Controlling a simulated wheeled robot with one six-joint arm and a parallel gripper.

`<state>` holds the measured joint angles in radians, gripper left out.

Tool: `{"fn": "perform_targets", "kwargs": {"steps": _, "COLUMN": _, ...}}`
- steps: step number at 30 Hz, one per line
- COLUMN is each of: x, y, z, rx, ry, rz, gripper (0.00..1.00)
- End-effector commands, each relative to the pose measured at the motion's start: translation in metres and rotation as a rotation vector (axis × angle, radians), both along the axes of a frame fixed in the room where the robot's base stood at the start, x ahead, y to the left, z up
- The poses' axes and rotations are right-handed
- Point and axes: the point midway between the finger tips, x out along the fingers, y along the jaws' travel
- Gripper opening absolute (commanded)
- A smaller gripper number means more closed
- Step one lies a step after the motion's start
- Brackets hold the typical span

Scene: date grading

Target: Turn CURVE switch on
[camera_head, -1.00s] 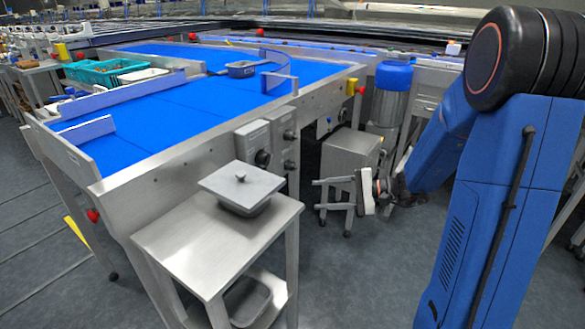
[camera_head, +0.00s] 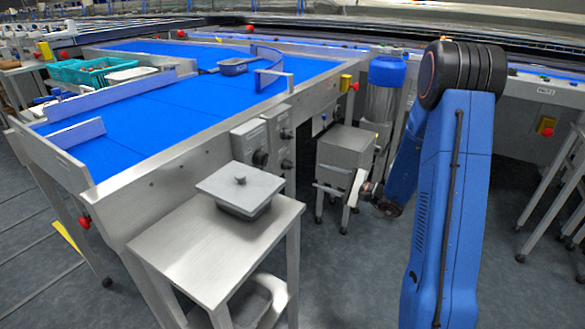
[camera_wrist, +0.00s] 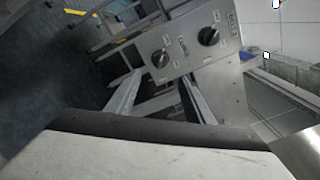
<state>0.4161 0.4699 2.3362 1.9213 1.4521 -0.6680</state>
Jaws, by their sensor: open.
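In the wrist view, a grey control panel (camera_wrist: 188,44) carries two dark rotary knobs, one at left (camera_wrist: 160,58) and one at right (camera_wrist: 208,36). Their labels are too small to read, so I cannot tell which is the CURVE switch. My gripper (camera_wrist: 160,82) is open and empty, its fingers pointing toward the panel and apart from it. In the head view, my gripper (camera_head: 320,193) is low, right of the control boxes (camera_head: 250,142) on the conveyor's side. Dark knobs show on these boxes.
A steel side table (camera_head: 190,245) with a lidded grey container (camera_head: 240,190) stands left of my gripper. A grey steel cabinet (camera_head: 345,148) stands just behind my gripper. The blue conveyor (camera_head: 170,110) runs behind the boxes. Open floor (camera_head: 350,275) lies in front.

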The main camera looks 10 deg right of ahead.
Motion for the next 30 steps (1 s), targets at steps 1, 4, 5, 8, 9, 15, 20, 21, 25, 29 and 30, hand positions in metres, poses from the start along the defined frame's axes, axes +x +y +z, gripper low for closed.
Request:
{"fn": "perform_targets", "kwargs": {"steps": 1, "x": 0.006, "y": 0.007, "z": 0.000, "rx": 0.000, "ry": 0.000, "rz": 0.002, "gripper": 0.48}}
{"fn": "perform_targets", "kwargs": {"steps": 4, "x": 0.018, "y": 0.019, "z": 0.000, "rx": 0.000, "ry": 0.000, "rz": 0.003, "gripper": 0.48}}
{"fn": "perform_targets", "kwargs": {"steps": 5, "x": 0.021, "y": 0.023, "z": 0.000, "rx": 0.000, "ry": 0.000, "rz": 0.004, "gripper": 0.48}}
{"fn": "perform_targets", "kwargs": {"steps": 8, "x": 0.034, "y": 0.036, "z": 0.000, "rx": 0.001, "ry": -0.001, "rz": 0.003, "gripper": 0.48}}
{"fn": "perform_targets", "kwargs": {"steps": 9, "x": 0.039, "y": 0.040, "z": 0.000, "rx": 0.000, "ry": 0.000, "rz": 0.003, "gripper": 0.48}}
{"fn": "perform_targets", "kwargs": {"steps": 15, "x": 0.063, "y": 0.065, "z": 0.000, "rx": 0.000, "ry": 0.000, "rz": 0.003, "gripper": 0.48}}
{"fn": "perform_targets", "kwargs": {"steps": 20, "x": 0.079, "y": 0.080, "z": 0.000, "rx": -0.001, "ry": -0.001, "rz": 0.002, "gripper": 0.48}}
{"fn": "perform_targets", "kwargs": {"steps": 21, "x": 0.082, "y": 0.083, "z": 0.000, "rx": -0.001, "ry": -0.001, "rz": 0.001, "gripper": 0.48}}
{"fn": "perform_targets", "kwargs": {"steps": 25, "x": 0.089, "y": 0.090, "z": 0.000, "rx": 0.000, "ry": 0.000, "rz": 0.001, "gripper": 0.48}}
{"fn": "perform_targets", "kwargs": {"steps": 29, "x": 0.092, "y": 0.092, "z": 0.000, "rx": 0.000, "ry": 0.000, "rz": -0.001, "gripper": 0.48}}
{"fn": "perform_targets", "kwargs": {"steps": 30, "x": 0.093, "y": 0.093, "z": 0.000, "rx": 0.000, "ry": 0.000, "rz": -0.001, "gripper": 0.48}}
